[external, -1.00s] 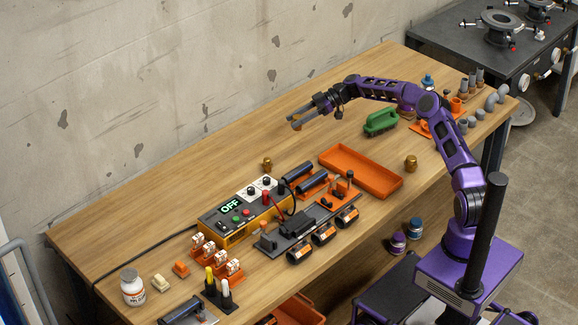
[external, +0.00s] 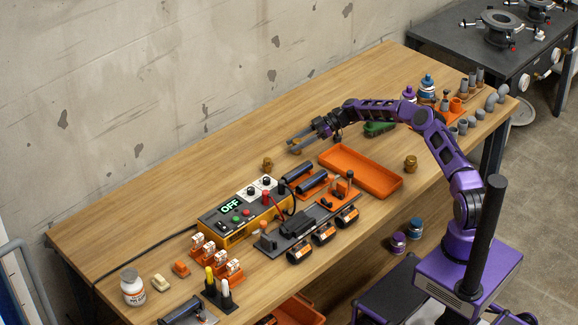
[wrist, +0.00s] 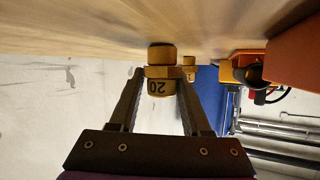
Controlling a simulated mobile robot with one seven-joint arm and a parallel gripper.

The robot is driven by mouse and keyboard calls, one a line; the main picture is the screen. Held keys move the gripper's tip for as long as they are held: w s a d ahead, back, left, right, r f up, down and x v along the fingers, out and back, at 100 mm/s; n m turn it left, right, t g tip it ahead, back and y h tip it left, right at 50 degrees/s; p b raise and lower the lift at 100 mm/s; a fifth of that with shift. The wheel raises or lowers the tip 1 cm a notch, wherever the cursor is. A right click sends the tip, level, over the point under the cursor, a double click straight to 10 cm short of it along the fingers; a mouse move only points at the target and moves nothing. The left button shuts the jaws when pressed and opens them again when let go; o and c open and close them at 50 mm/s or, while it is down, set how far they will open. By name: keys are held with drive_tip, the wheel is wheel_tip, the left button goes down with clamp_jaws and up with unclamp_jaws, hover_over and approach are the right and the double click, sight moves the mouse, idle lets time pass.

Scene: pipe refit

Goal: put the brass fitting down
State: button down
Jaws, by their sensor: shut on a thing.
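My gripper (external: 292,145) is low over the wooden table, left of the orange tray. In the wrist view, its two fingers are shut on a brass fitting (wrist: 160,87) marked "20", which appears upside down close to the table surface. I cannot tell whether it touches the wood. In the external view the held fitting (external: 296,151) is small and partly hidden by the fingers. Another brass fitting (external: 267,163) stands on the table to the left, and one more (external: 410,162) stands right of the tray.
The orange tray (external: 345,158) lies empty to the right of my gripper. The control box reading OFF (external: 232,212) and dark cylinders (external: 313,183) in an orange holder are nearer the front. A green object (external: 378,129) is partly behind my arm. Bare table (external: 230,130) lies to the left.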

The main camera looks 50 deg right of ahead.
drive_tip(key=shift+c, duration=1.8)
unclamp_jaws()
drive_tip(key=shift+f, duration=0.1)
drive_tip(key=shift+d+r, duration=0.1)
drive_tip(key=shift+r, duration=0.1)
drive_tip(key=v, duration=0.7)
drive_tip(key=shift+s+d, duration=0.1)
